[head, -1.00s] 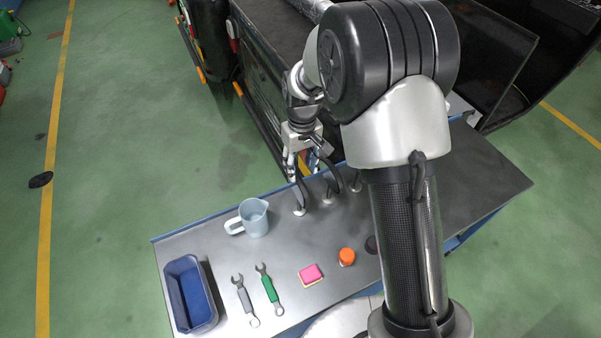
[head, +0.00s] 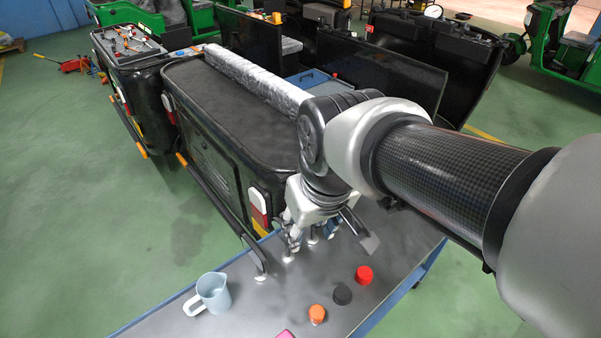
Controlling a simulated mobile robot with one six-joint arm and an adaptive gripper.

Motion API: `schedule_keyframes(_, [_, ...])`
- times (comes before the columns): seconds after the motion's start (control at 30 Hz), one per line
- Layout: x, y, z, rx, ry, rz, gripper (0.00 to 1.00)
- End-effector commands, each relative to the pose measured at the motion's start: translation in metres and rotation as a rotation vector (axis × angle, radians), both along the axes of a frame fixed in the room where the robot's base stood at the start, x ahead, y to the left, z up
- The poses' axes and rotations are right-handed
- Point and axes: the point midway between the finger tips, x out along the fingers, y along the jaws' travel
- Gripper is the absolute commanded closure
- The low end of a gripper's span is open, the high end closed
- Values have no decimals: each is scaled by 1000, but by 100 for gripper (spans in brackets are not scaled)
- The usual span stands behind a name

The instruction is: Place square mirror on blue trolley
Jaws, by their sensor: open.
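A small flat grey square plate (head: 360,232), which may be the square mirror, shows just right of my gripper above the near bench. A dark curved stalk (head: 256,258) with a pale round foot stands on the bench left of my gripper, with more feet close by. My gripper (head: 303,240) is open, low over the bench's far edge among these stalks. I cannot tell whether its fingers touch one. The near bench (head: 255,300) has a dark grey top and blue frame. A blue-topped surface (head: 312,78) stands farther back, partly hidden by dark panels.
On the bench are a pale blue jug (head: 212,291), an orange cap (head: 317,314), a black cap (head: 342,294) and a red cap (head: 364,274). A black rickshaw body (head: 225,110) stands against the bench's far side. Green floor (head: 120,240) is free at left.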

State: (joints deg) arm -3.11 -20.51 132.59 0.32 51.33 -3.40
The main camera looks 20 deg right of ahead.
Motion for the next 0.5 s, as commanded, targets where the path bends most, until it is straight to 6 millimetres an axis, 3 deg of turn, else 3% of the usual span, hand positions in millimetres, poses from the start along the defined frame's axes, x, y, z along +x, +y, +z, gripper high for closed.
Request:
schedule_keyframes(0.03, [-21, -5, 5, 3, -32, -24, 57])
schedule_keyframes(0.1, [-43, -10, 7, 7, -60, -51, 57])
schedule_keyframes(0.2, [-67, -15, 5, 12, -90, -83, 57])
schedule_keyframes(0.33, [-84, -18, 2, 15, -113, -105, 57])
schedule_keyframes(0.5, [-89, -18, 1, 17, -118, -112, 57])
